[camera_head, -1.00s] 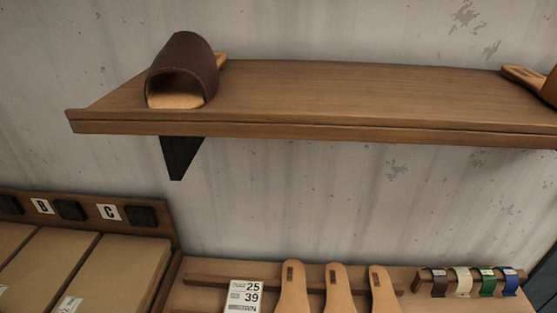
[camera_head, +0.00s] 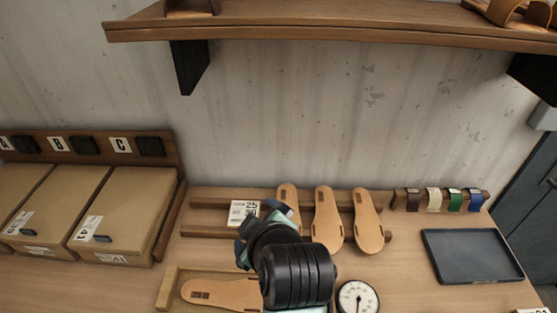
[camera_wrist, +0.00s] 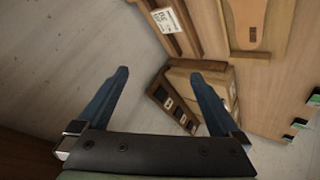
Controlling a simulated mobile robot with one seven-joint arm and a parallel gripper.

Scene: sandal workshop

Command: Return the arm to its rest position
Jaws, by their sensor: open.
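My arm shows in the head view, and my gripper (camera_head: 250,228) is at its far end, above the workbench near the rack of sandal soles. In the wrist view my gripper (camera_wrist: 160,98) has its two blue fingers spread wide apart. Nothing is between the fingers; they hang in free space with the boxes and bench visible beyond. In the head view the fingertips are partly hidden behind my wrist.
Cardboard boxes (camera_head: 128,215) stand at left. Several soles (camera_head: 327,220) lean on a rack. One sole (camera_head: 222,292) lies in a wooden fixture. A dial (camera_head: 357,298), a dark tray (camera_head: 470,256) and coloured straps (camera_head: 433,200) are right. A shelf (camera_head: 330,30) hangs above.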

